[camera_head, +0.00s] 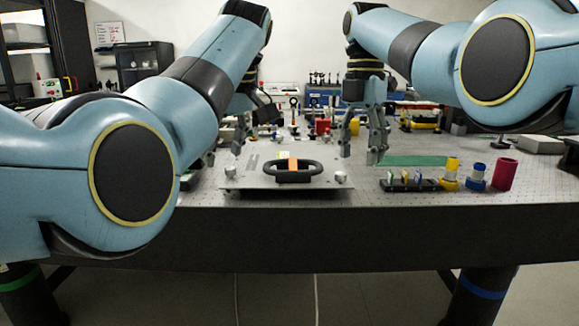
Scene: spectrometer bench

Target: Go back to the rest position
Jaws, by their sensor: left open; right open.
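My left gripper (240,133) hangs above the optical bench (390,222), behind and to the left of a silver plate with a black handle. It is partly hidden by my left arm, and its visible fingers point down. My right gripper (361,158) hangs with its fingers down and apart, to the right of the black handle. Nothing shows between its fingers. Both grippers look empty. Both of my arms are bent and reach forward over the bench.
The silver plate (245,181) with its black handle (294,175) lies near the front edge. A black holder (410,186) with small coloured pieces, a yellow cylinder (451,170), a blue one (477,175) and a red one (505,174) stand right. Several instruments crowd the back.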

